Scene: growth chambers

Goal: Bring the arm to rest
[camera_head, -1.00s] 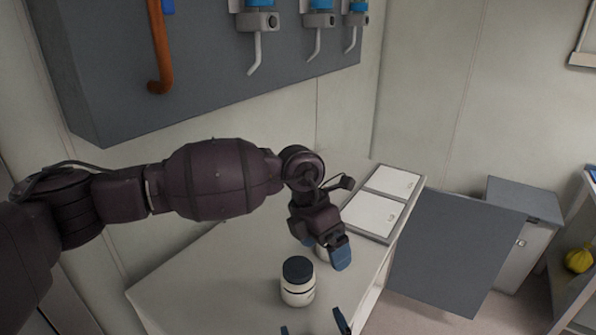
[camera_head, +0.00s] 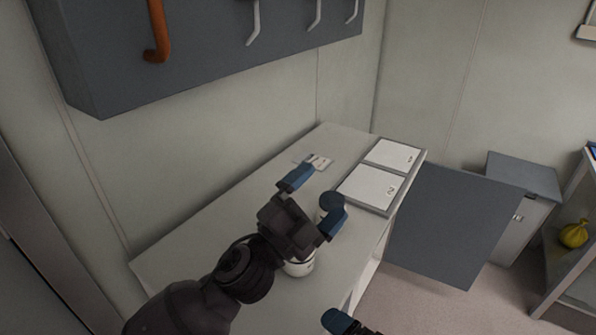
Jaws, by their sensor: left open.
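My left arm comes in from the bottom left, and its left gripper (camera_head: 316,194) is open above the counter (camera_head: 200,245), its blue fingers apart, with nothing seen held. A white jar (camera_head: 300,268) stands on the counter below the gripper, mostly hidden by it. A dark round shape at the right finger may be part of that finger or a lid behind it; I cannot tell. At the bottom edge, a blue fingertip of my right gripper (camera_head: 338,322) shows; the rest is out of view.
A tray with white numbered panels (camera_head: 372,188) lies at the counter's right end. A small card (camera_head: 316,162) lies at the back. A grey open door (camera_head: 450,225) hangs right of the counter. A wall unit (camera_head: 200,50) with spouts overhangs at upper left.

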